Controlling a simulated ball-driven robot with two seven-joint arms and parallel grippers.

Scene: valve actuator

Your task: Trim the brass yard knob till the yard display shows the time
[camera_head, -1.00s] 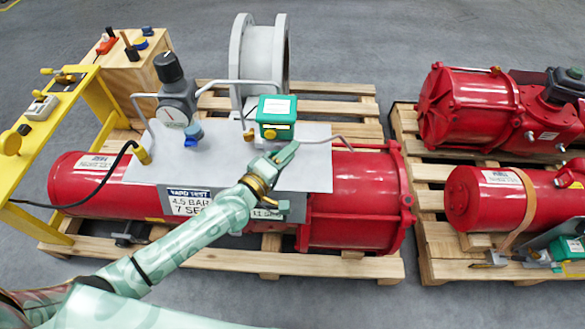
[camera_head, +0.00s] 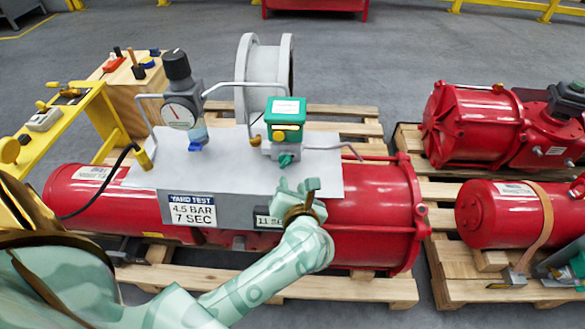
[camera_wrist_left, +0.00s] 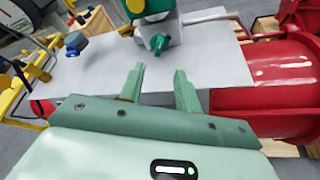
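The green control box (camera_head: 285,118) stands on the grey plate over the red cylinder. A brass-yellow round knob (camera_head: 279,135) is on its front, and a smaller brass fitting (camera_head: 255,140) is at its left; I cannot tell which is the yard knob. A teal plug (camera_head: 286,160) sits below; it also shows in the wrist view (camera_wrist_left: 159,44). The yard display (camera_head: 266,219) reads "11 SE", its right end hidden by my gripper. My left gripper (camera_head: 297,186) is in front of the box, apart from it; in the wrist view its fingers (camera_wrist_left: 158,70) are open and empty.
The yard test sign (camera_head: 193,209) reads 4.5 BAR, 7 SEC. A gauge with a black knob (camera_head: 180,112) stands left on the grey plate (camera_head: 225,165). Steel pipes arch around the box. A second pallet (camera_head: 440,250) with red actuators stands at right.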

